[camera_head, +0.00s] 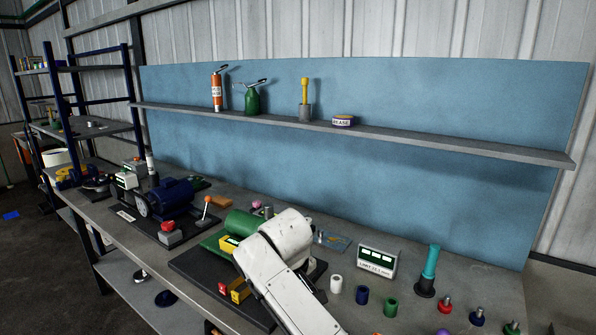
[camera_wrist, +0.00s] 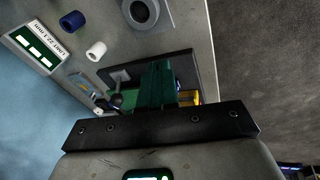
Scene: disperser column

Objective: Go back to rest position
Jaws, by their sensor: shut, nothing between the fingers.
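My gripper (camera_wrist: 158,75) shows in the wrist view as a black crossbar with dark green fingers close together at its middle. It is shut, with nothing visible between the fingers. It points over a dark base plate (camera_wrist: 195,62) with a yellow part (camera_wrist: 190,97) on it. In the head view my white arm reaches over the bench from the bottom and hides the gripper. Behind it lies a machine with a green cylinder (camera_head: 242,224), partly covered by the arm.
The bench (camera_head: 420,262) carries a white cylinder (camera_head: 336,284), a blue one (camera_head: 362,294), a green one (camera_head: 391,307), a labelled box (camera_head: 376,262) and a teal tool on a black stand (camera_head: 428,270). A blue motor (camera_head: 170,198) stands left. A shelf (camera_head: 450,146) runs along the back panel.

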